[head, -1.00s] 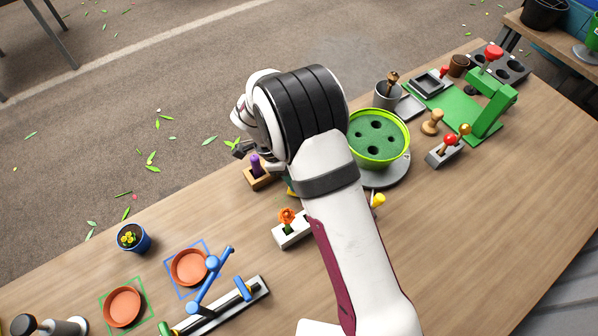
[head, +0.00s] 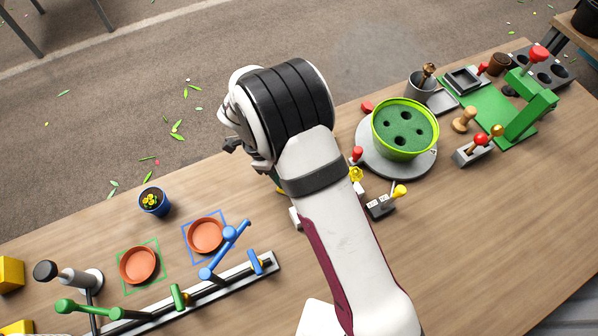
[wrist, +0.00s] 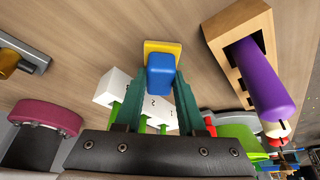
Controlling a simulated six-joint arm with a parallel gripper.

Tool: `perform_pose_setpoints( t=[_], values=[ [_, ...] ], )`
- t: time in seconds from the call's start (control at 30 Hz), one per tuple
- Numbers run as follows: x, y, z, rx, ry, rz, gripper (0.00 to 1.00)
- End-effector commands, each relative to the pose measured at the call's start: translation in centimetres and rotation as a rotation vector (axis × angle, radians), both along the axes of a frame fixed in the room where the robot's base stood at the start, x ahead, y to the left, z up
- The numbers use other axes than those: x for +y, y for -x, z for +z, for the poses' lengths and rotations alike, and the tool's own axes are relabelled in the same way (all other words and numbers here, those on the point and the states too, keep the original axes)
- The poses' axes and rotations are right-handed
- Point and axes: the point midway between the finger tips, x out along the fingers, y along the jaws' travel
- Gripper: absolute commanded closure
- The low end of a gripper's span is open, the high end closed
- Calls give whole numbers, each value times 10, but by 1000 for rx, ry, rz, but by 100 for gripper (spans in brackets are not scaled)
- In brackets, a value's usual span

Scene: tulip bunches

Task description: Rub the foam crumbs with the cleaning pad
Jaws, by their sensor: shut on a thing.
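In the wrist view my gripper (wrist: 163,84) has its teal fingers closed on the blue handle of the cleaning pad (wrist: 161,66), which has a yellow base. The bare wood tabletop shows beyond the pad; I cannot tell whether it touches the table. In the head view my arm hides the fingers and nearly all of the pad. A lime-rimmed pot of green foam with dark holes (head: 404,126) stands on a grey round plate right of my arm. I cannot make out any foam crumbs.
In the wrist view a purple handle (wrist: 262,80) stands in a wooden block (wrist: 222,38) close right of my gripper, and a white block (wrist: 122,88) lies left of the fingers. In the head view a blue flowerpot (head: 155,203) and terracotta saucers (head: 206,235) sit on the left.

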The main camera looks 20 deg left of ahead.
Motion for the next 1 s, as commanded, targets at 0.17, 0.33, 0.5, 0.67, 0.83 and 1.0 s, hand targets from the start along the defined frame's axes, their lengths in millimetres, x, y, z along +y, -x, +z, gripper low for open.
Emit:
perform_pose_setpoints(
  t=[0.17,0.33,0.5,0.67,0.83,1.0],
  values=[
    [11,12,0,1,0,1,100],
    [1,1,0,0,0,-3,100],
    [-10,-10,0,0,0,-2,100],
    [-21,-20,0,1,0,-3,100],
    [-32,-31,0,0,0,-2,100],
    [-43,-42,0,0,0,-2,100]
  ],
)
